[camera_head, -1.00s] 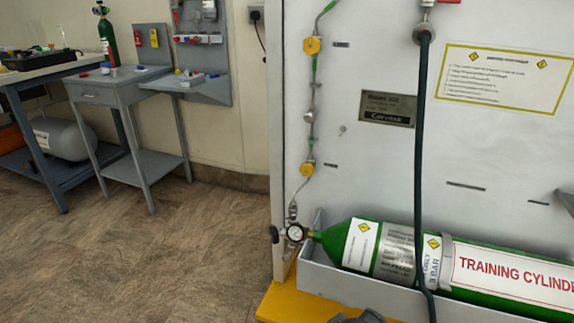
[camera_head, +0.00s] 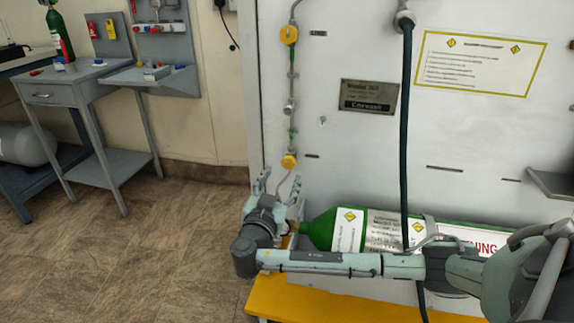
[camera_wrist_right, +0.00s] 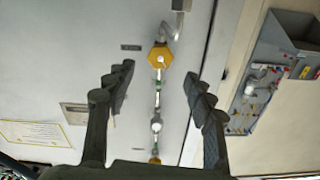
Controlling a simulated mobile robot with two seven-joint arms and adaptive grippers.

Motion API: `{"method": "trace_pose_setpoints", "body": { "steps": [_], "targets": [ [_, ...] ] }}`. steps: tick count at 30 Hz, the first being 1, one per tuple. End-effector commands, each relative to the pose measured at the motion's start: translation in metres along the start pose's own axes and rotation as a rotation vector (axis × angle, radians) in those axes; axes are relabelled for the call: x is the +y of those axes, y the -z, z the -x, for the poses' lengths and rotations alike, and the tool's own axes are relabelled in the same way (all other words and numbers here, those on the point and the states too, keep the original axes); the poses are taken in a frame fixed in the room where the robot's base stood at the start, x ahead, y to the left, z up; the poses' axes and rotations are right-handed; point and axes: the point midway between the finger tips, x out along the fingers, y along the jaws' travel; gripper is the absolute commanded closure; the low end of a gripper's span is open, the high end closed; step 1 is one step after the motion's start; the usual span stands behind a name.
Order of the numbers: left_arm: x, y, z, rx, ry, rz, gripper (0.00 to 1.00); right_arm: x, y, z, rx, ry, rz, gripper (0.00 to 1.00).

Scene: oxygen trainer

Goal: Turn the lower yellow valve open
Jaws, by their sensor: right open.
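The lower yellow valve (camera_head: 289,161) sits on the thin vertical pipe of the white panel. My right gripper (camera_head: 276,185) is just below and slightly left of it in the head view, its two fingers pointing up, spread and empty. In the right wrist view the picture is upside down. The lower yellow valve (camera_wrist_right: 160,56) shows there between and beyond the open fingers (camera_wrist_right: 159,72), apart from both. The upper yellow valve (camera_head: 289,34) is higher on the same pipe. My left gripper is not in view.
A green training cylinder (camera_head: 322,229) lies in a holder at the panel's foot, partly behind my right arm. A dark hose (camera_head: 405,130) hangs down in front of the panel. A grey side table (camera_head: 75,78) stands at left. The floor between is clear.

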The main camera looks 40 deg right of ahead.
Motion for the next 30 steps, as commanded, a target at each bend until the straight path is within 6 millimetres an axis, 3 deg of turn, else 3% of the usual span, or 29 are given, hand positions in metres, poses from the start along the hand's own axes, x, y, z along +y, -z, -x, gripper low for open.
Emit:
{"method": "trace_pose_setpoints", "body": {
  "steps": [6,12,23,30],
  "targets": [
    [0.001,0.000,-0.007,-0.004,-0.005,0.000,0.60,0.000,0.002,-0.037,0.001,-0.002,0.002,0.46],
    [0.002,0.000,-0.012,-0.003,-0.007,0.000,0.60,0.000,0.000,-0.060,-0.002,-0.001,0.002,0.46],
    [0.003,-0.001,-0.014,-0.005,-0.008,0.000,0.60,0.000,-0.001,-0.067,-0.006,0.000,0.001,0.46],
    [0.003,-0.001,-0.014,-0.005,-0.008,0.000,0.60,0.000,-0.001,-0.067,-0.006,0.000,0.001,0.75]
  ]
}}
